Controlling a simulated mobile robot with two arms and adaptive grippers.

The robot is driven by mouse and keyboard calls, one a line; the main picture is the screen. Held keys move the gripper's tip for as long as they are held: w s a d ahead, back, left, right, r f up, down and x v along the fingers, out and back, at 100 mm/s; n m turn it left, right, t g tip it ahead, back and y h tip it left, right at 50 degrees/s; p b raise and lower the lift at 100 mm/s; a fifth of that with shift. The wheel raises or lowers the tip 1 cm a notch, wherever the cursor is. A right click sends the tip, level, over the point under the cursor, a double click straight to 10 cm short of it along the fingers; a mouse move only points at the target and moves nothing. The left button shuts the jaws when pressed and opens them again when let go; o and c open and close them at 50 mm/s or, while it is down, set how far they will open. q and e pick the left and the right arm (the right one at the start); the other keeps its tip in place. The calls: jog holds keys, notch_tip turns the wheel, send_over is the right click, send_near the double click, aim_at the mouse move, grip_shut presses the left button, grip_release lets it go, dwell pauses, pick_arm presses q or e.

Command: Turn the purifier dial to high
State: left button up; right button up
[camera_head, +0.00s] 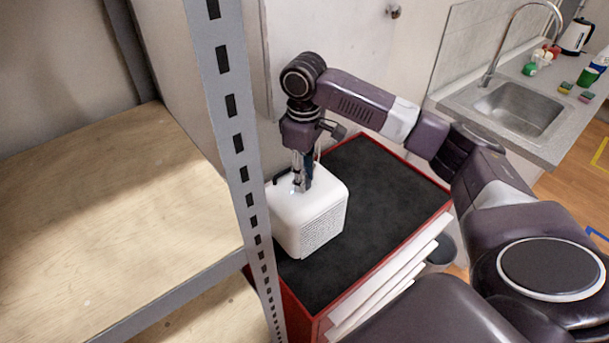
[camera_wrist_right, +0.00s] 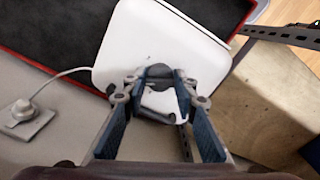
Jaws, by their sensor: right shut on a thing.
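The purifier (camera_head: 309,225) is a white rounded box with a perforated front, standing on the black top of a red cart. My right gripper (camera_head: 301,184) points down onto the purifier's top. In the right wrist view the white purifier top (camera_wrist_right: 140,48) fills the upper middle. My left gripper is not in view.
The red cart's black mat (camera_head: 375,190) is clear right of the purifier. A grey perforated shelf post (camera_head: 237,140) stands close on the left, beside wooden shelves (camera_head: 110,200). A plug in a wall socket (camera_wrist_right: 24,113) has a cable running to the purifier. A sink (camera_head: 520,105) is at the right.

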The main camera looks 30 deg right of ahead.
jog(key=m, duration=0.6)
jog(key=shift+w, duration=0.1)
jog(key=m, duration=0.5)
jog(key=shift+r+m, duration=0.1)
jog(key=shift+m, duration=0.3)
jog(key=o, duration=0.9)
notch_tip(320, 180, up, 12)
jog(key=shift+f, duration=0.1)
dwell(0.8)
